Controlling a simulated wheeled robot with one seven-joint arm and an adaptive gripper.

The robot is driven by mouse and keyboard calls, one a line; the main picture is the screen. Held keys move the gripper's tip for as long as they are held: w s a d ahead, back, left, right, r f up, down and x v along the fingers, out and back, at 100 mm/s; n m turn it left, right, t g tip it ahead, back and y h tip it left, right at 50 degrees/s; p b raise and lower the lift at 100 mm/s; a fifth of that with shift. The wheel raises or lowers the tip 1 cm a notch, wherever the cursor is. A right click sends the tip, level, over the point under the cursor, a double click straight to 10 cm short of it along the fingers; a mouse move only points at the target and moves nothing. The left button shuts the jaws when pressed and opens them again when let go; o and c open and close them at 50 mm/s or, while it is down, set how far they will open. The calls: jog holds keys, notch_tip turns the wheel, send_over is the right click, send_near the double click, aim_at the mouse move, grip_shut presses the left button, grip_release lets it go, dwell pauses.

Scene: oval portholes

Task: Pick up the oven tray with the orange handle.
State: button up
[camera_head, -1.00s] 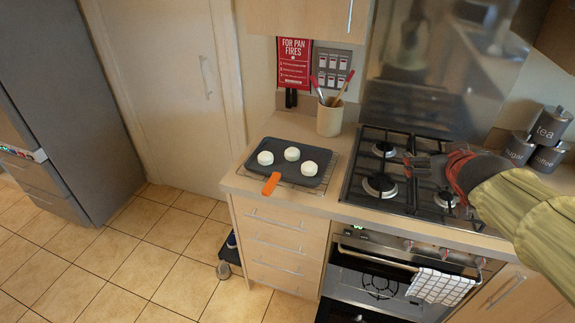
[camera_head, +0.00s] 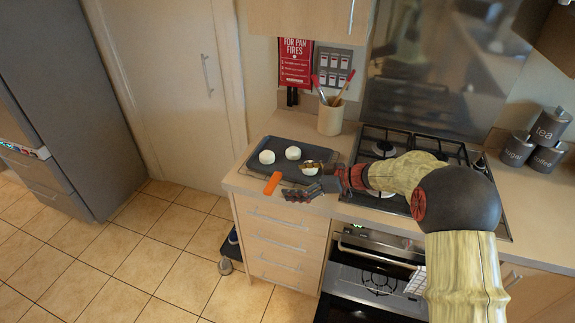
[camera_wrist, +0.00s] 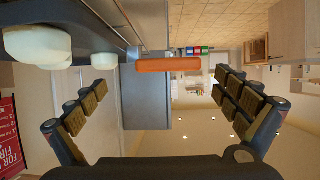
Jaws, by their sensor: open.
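The dark grey oven tray (camera_head: 281,147) lies on a wire rack on the counter left of the hob, with white round items on it. Its orange handle (camera_head: 272,183) sticks out past the front counter edge. My gripper (camera_head: 303,180) is open and empty, just right of the handle, with one finger over the tray's right part and partly hiding a white item. In the wrist view, the orange handle (camera_wrist: 168,65) lies ahead, between and just beyond the open fingertips (camera_wrist: 162,83). The tray edge (camera_wrist: 100,14) shows at upper left there. I see no contact with the handle.
The gas hob (camera_head: 385,150) is right of the tray, below my arm. A utensil pot (camera_head: 330,118) stands behind the tray. The oven door below (camera_head: 365,268) appears open. Floor (camera_head: 130,245) in front of the drawers is mostly clear, apart from a small wheeled thing (camera_head: 231,250).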

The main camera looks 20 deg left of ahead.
aim_at(278, 182)
jog(key=shift+s+a+f, duration=0.15)
jog(key=shift+a+f, duration=0.1)
jog(key=shift+a, duration=0.1)
jog(key=b+x, duration=0.3)
jog(key=x, duration=0.4)
jog(key=shift+s+f, duration=0.1)
jog(key=shift+s, duration=0.1)
jog(key=shift+c, duration=0.3)
jog(key=shift+c, duration=1.2)
jog(key=c, duration=1.1)
